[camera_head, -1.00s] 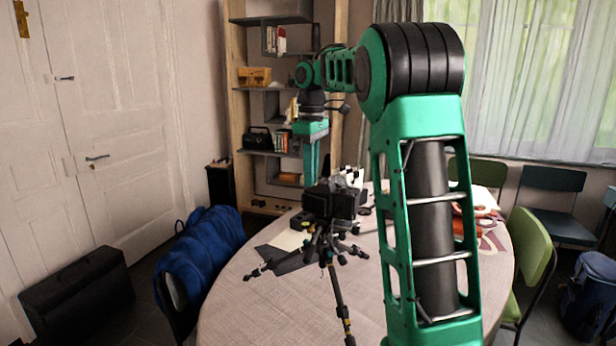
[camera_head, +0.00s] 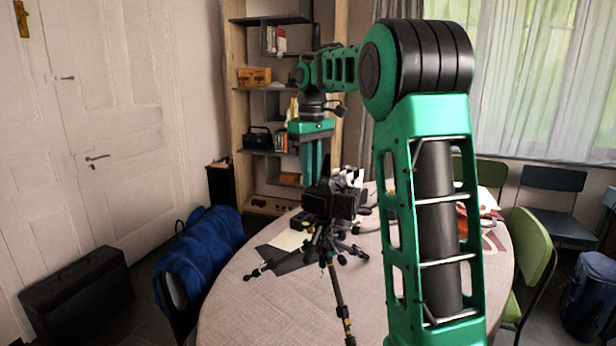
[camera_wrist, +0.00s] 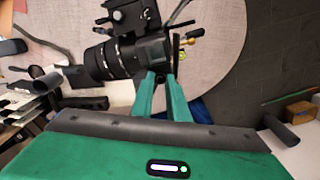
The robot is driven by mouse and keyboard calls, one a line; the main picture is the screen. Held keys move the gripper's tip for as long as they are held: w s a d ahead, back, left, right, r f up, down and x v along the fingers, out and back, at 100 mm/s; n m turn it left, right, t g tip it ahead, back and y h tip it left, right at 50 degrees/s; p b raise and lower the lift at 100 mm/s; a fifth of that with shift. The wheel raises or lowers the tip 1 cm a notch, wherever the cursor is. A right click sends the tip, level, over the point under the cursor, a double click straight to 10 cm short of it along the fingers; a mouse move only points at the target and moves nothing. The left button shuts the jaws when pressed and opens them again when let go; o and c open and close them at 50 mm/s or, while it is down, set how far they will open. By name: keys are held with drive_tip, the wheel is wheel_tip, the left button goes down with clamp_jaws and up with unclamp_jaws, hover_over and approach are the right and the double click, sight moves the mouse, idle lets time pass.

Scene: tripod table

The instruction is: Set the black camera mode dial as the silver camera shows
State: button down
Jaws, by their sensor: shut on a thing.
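The black camera (camera_head: 335,201) stands on a tripod on the round table. In the wrist view its long black lens (camera_wrist: 113,60) points left and its body (camera_wrist: 153,50) sits just beyond my fingers. My gripper (camera_head: 312,181) points down at the camera's top in the head view. In the wrist view the green fingertips (camera_wrist: 159,74) are close together, shut on a small dark part at the camera, which appears to be the mode dial. The fingers hide most of it, and its setting cannot be read. I cannot make out a silver camera.
The tripod (camera_head: 336,285) has its legs spread near small items on the table (camera_head: 260,310). A dark flat sheet and white paper (camera_head: 288,240) lie left of it. A blue-draped chair (camera_head: 205,245) and a green chair (camera_head: 533,250) flank the table. Shelves (camera_head: 240,150) stand behind.

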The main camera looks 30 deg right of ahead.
drive_tip(key=c, duration=2)
unclamp_jaws()
wheel_tip(320, 180, up, 11)
drive_tip(key=shift+w+f, duration=0.15)
drive_tip(key=shift+f, duration=0.05)
drive_tip(key=s+a+f+m, duration=0.1)
drive_tip(key=s+f+m, duration=0.2)
drive_tip(key=s+f, duration=0.6)
drive_tip(key=s+a+f+m, duration=0.2)
drive_tip(key=s+f, duration=0.7)
drive_tip(key=s, duration=0.6)
drive_tip(key=s+a+f+m, duration=0.2)
drive_tip(key=s+f+m, duration=0.1)
drive_tip(key=s+f, duration=0.6)
drive_tip(key=shift+s+a+f+m, duration=0.1)
drive_tip(key=shift+s+f+m, duration=0.05)
drive_tip(key=shift+s, duration=0.6)
drive_tip(key=shift+s+a+f+m, duration=0.1)
drive_tip(key=shift+s+f+m, duration=0.05)
drive_tip(key=shift+s, duration=0.6)
